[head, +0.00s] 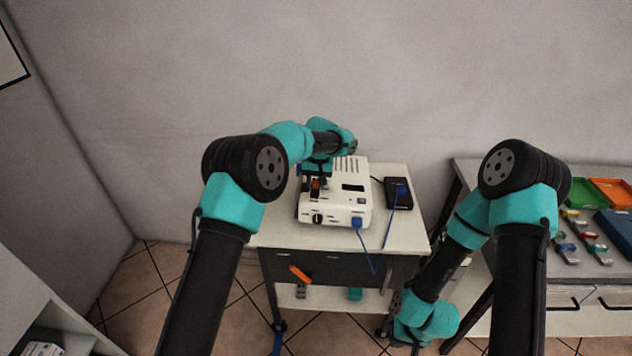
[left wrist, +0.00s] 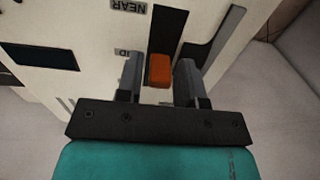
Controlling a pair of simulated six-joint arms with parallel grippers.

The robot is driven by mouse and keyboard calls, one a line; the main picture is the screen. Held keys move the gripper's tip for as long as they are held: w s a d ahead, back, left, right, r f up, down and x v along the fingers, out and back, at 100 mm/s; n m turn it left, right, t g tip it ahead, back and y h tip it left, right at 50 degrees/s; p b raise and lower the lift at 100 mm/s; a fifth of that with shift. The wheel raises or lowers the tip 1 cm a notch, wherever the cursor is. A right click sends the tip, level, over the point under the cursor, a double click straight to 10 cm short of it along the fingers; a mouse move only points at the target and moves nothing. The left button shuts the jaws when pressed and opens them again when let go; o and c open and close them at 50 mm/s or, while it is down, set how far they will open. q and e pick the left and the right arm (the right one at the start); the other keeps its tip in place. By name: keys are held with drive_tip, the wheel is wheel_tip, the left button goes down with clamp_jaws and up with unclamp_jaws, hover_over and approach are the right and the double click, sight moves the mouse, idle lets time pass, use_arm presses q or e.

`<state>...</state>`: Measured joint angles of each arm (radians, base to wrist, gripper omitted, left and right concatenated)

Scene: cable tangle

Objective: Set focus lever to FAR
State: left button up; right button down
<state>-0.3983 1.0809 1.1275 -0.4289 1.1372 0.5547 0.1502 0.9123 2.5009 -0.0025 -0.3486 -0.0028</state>
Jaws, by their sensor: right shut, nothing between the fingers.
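The focus lever has an orange knob (left wrist: 159,70) and stands in a dark slot (left wrist: 168,30) on the white device (head: 342,207). In the left wrist view the knob is close to a partly hidden label ending in "ID"; the "NEAR" label is further up along the slot. No FAR label shows. My left gripper (left wrist: 159,82) has its fingers on either side of the knob, with narrow gaps, so it looks open around it. In the head view it is over the device's left part (head: 316,186). My right gripper (head: 414,346) is low at the bottom edge, shut and empty, mostly cut off.
The device stands on a white cart top (head: 400,228). A blue cable (head: 364,245) runs from its front, beside a black box (head: 398,193). At right, a bench holds green (head: 610,190) and orange trays and small parts. The cart's front right corner is clear.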

use_arm(q)
clamp_jaws()
drive_tip(key=shift+w, duration=0.15)
drive_tip(key=shift+w+g, duration=0.3)
drive_tip(key=shift+g, duration=0.3)
idle(0.3)
drive_tip(key=shift+o, duration=1.4)
unclamp_jaws()
